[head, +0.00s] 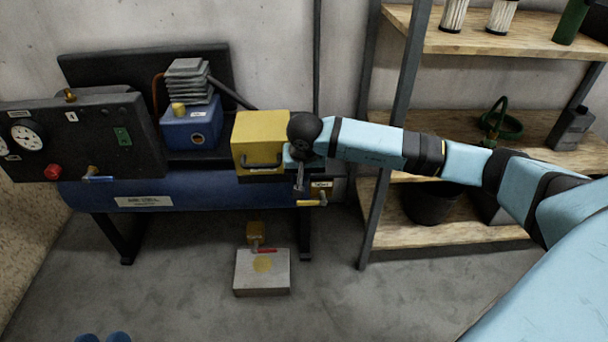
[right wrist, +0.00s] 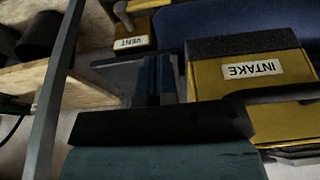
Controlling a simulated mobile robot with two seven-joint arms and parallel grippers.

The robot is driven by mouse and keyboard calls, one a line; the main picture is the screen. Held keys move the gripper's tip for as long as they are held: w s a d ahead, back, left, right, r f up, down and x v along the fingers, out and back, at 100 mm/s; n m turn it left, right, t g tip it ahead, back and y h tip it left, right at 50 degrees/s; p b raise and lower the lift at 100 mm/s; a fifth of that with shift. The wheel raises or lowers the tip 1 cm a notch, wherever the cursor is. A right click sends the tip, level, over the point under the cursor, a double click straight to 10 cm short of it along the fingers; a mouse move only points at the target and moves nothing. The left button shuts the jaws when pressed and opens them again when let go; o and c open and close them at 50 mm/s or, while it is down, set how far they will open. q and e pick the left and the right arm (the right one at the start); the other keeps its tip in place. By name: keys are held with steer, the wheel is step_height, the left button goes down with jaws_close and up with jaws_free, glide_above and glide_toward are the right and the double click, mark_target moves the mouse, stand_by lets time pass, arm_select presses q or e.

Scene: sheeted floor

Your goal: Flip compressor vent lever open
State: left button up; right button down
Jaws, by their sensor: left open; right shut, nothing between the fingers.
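In the right wrist view the lever's grey stem (right wrist: 122,15) is partly cut off by the top edge. My right gripper (head: 299,186) is shut and empty, pointing down just above the lever and left of the plate; contact cannot be told.
A yellow INTAKE box (head: 258,130) with a black handle stands close left of my right gripper. A gauge panel (head: 75,140) with a blue-handled lever (head: 98,178) is at left. A red-handled valve (head: 262,251) sits above a floor box (head: 262,280). Wooden shelves (head: 450,235) stand right.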

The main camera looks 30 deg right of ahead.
steer(key=b, duration=0.2)
glide_above(303, 201)
step_height(303, 201, down, 6)
steer(key=shift+s+f, duration=0.15)
step_height(303, 201, down, 3)
steer(key=shift+f+b, duration=0.1)
steer(key=shift+b, duration=0.7)
arm_select(q)
steer(key=shift+w+a+f+m, duration=0.15)
steer(key=shift+w+f+m, duration=0.2)
steer(key=shift+f+m, duration=0.25)
steer(key=shift+w+a+f+m, duration=0.15)
steer(key=shift+w+f+m, duration=0.2)
steer(key=shift+f, duration=0.3)
arm_select(e)
steer(key=shift+f, duration=0.2)
